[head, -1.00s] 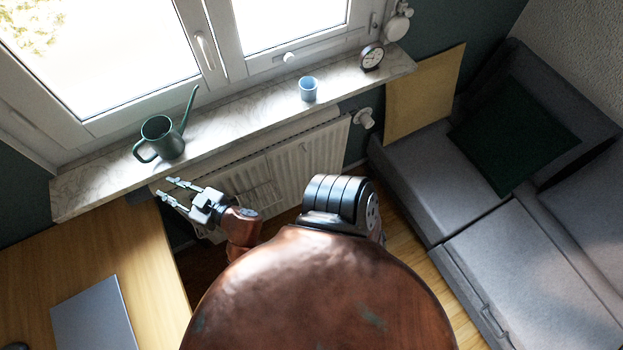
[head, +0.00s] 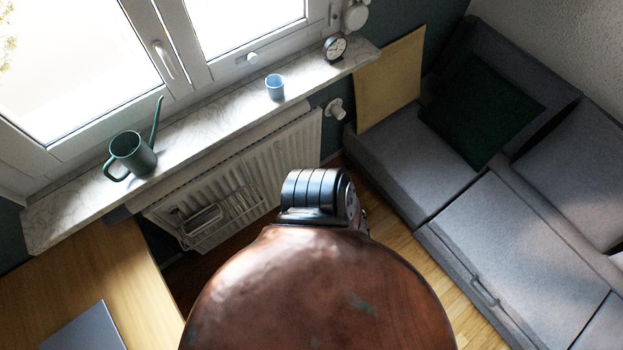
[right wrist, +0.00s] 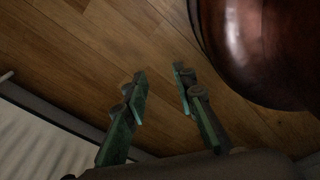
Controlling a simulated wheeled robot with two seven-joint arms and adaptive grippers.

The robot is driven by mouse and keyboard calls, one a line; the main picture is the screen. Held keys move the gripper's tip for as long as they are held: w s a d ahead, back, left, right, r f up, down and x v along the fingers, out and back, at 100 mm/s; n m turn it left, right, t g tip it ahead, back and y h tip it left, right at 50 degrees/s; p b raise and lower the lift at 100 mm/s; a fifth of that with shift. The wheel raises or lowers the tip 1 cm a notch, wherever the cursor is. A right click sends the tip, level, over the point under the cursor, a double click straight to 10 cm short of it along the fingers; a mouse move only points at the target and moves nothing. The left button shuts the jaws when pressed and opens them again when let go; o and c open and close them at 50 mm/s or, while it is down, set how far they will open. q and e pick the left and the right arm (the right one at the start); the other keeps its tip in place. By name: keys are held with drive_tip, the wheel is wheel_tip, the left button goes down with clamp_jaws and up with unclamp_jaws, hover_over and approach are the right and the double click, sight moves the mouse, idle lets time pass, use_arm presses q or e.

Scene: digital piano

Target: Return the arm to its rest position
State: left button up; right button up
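In the right wrist view my right gripper (right wrist: 161,78) is open, with a clear gap between its two green-edged fingers. Nothing is between them, and they hang over the wooden floor (right wrist: 85,40). My rounded copper body stands close to the fingers, at the upper right of that view. Neither gripper shows in the head view now. My copper body and a black ribbed joint fill the lower middle of the head view and may hide parts of my arms.
A marble windowsill (head: 205,127) holds a green watering can (head: 132,155), a blue cup (head: 275,87) and a clock (head: 335,48). A radiator (head: 285,150) is below. A wooden desk (head: 90,275) with a grey laptop (head: 85,332) is left, a grey sofa (head: 520,250) right.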

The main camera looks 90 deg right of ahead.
drive_tip(key=s+d+f, duration=0.1)
drive_tip(key=s, duration=0.5)
drive_tip(key=shift+g, duration=0.4)
idle(0.5)
